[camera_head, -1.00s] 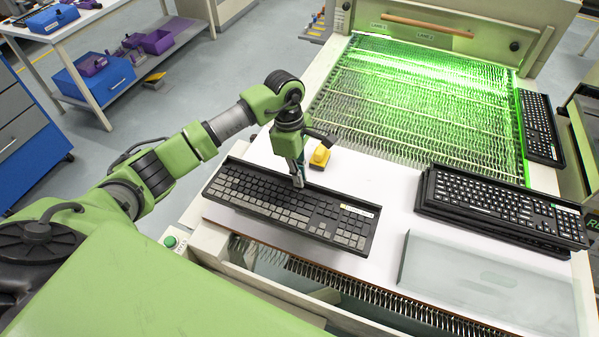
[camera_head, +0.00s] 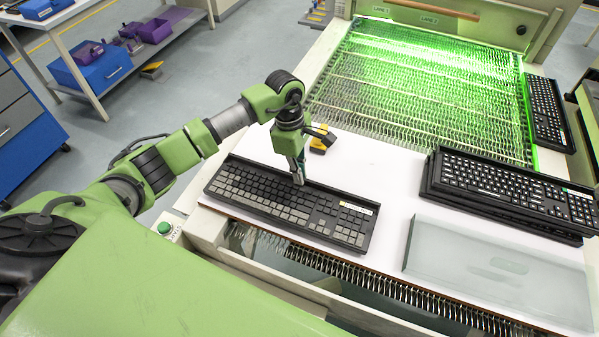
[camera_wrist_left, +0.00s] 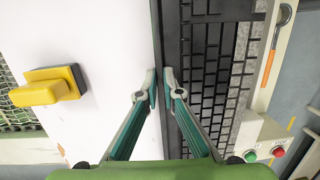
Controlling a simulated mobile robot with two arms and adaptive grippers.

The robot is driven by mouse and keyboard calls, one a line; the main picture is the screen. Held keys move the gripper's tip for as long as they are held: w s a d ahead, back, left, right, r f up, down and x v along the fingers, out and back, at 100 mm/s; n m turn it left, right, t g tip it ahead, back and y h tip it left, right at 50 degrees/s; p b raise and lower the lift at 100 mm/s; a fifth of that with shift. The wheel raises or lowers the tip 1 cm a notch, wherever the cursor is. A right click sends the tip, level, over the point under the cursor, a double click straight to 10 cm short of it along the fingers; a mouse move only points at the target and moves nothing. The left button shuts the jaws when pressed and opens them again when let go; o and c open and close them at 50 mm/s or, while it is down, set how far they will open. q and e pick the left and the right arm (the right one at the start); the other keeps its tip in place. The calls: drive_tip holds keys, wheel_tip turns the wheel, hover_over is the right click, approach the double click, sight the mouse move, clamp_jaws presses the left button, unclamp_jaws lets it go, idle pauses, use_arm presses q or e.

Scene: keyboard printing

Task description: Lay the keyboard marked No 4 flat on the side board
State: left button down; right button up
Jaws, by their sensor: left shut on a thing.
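My left gripper (camera_head: 298,180) is shut on the back long edge of a black keyboard (camera_head: 270,199) with dark grey keys. The left wrist view shows its fingertips (camera_wrist_left: 160,88) on either side of that edge, beside the keys (camera_wrist_left: 215,75). The keyboard is about level over the front left of a white surface (camera_head: 375,185); I cannot tell if it touches it. A small pale label shows near its right end, too small to read. A flat, pale grey-green panel (camera_head: 450,262) lies at front right; no marking shows that it is the side board. My right gripper is out of view.
Stacked black keyboards (camera_head: 513,188) stand behind the panel. Another keyboard (camera_head: 546,115) lies beside the green-lit bed (camera_head: 425,85). A yellow-and-black object (camera_head: 323,140) sits just behind the held keyboard. A slotted strip (camera_head: 390,292) runs along the front edge. The white area between keyboard and panel is clear.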

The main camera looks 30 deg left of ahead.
use_arm(q)
drive_tip(key=shift+f+b, duration=0.35)
drive_tip(key=shift+b, duration=0.1)
idle(0.7)
drive_tip(key=c, duration=2.1)
unclamp_jaws()
drive_tip(key=shift+c, duration=0.2)
drive_tip(key=shift+r+p, duration=1.4)
drive_tip(key=shift+r, duration=1.15)
drive_tip(key=shift+r+p, duration=0.4)
drive_tip(key=shift+r, duration=0.6)
